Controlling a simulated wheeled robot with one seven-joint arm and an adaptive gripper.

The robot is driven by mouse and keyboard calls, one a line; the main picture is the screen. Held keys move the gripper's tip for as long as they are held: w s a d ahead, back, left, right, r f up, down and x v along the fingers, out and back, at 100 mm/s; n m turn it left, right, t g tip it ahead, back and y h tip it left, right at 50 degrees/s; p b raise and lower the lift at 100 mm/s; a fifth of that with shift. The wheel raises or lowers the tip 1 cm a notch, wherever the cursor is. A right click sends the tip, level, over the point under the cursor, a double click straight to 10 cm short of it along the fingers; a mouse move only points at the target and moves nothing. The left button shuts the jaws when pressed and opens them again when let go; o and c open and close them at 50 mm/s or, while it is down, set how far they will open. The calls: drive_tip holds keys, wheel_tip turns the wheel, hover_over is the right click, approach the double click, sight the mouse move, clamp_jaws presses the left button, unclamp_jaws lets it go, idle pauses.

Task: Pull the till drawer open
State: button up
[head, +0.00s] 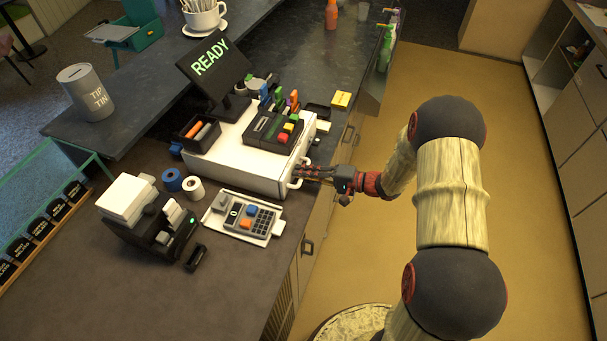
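The till is a wide white box (232,168) on the dark counter, with a keypad on top and a tilted screen (216,60) reading READY. Its drawer front is on the side facing the aisle and looks closed, flush with the box as far as I can see. A pale handle (294,184) stands out at the near end of that front. My gripper (304,174), dark with red parts, reaches in from the right with its fingertips at or very close to the handle. Whether they touch or grip it is too small to tell.
A card terminal on a white tray (276,229), two tape rolls and a receipt printer (150,216) stand nearer on the counter. A yellow box (341,99) lies beyond the till. Cabinet fronts are below the counter edge. The tan floor (480,80) of the aisle is clear.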

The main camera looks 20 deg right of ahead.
drive_tip(key=shift+c, duration=0.3)
clamp_jaws()
idle(0.4)
drive_tip(key=f+b+v, duration=0.2)
drive_tip(key=v, duration=0.8)
drive_tip(key=f+b+v, duration=0.2)
drive_tip(key=v, duration=0.8)
drive_tip(key=shift+v, duration=0.8)
drive_tip(key=shift+f, duration=0.3)
drive_tip(key=shift+o, duration=0.3)
unclamp_jaws()
